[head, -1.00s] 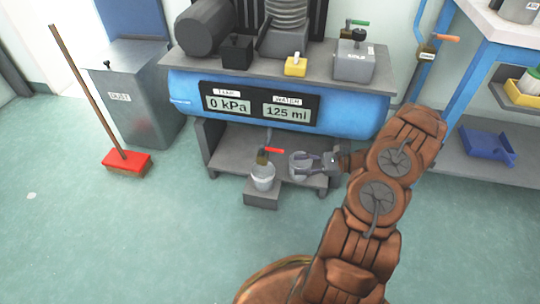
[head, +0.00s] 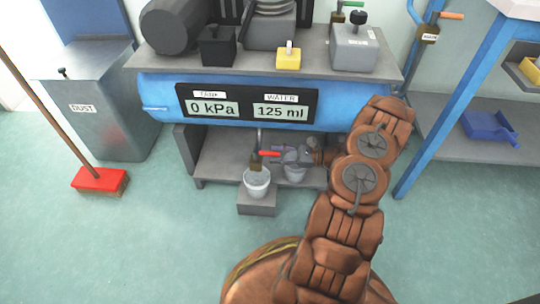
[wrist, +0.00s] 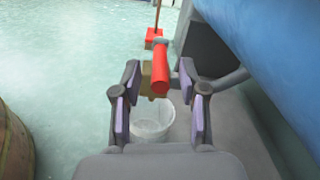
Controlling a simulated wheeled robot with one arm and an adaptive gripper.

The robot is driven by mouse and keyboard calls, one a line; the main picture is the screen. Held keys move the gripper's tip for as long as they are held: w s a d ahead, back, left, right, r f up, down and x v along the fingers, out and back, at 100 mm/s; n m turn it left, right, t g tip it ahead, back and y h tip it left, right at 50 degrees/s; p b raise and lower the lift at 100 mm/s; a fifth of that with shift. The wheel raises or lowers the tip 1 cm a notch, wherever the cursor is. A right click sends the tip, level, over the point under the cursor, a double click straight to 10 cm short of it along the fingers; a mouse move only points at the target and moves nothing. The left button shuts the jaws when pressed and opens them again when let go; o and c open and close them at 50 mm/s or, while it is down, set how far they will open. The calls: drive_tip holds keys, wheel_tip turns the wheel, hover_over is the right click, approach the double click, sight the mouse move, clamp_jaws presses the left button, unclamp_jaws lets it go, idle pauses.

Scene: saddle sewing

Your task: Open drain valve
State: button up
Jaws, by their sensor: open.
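The drain valve has a brass body (head: 255,163) and a red lever handle (head: 269,154), below the blue tank (head: 160,92). In the head view the handle points right toward my gripper (head: 284,156). In the wrist view the red handle (wrist: 160,68) extends toward the camera between my fingertips (wrist: 163,82), with visible space on both sides. My gripper is open and holds nothing. A white bucket (head: 257,184) stands below the valve on a grey block; it also shows in the wrist view (wrist: 152,122). The displays read 0 kPa and 125 ml.
The tank hangs close above and right of the gripper in the wrist view. A red broom (head: 98,180) and dust bin (head: 105,125) stand left. The front floor is clear.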

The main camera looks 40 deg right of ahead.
drive_tip(key=shift+b+x, duration=0.3)
drive_tip(key=shift+x, duration=0.95)
drive_tip(key=shift+c, duration=0.2)
clamp_jaws()
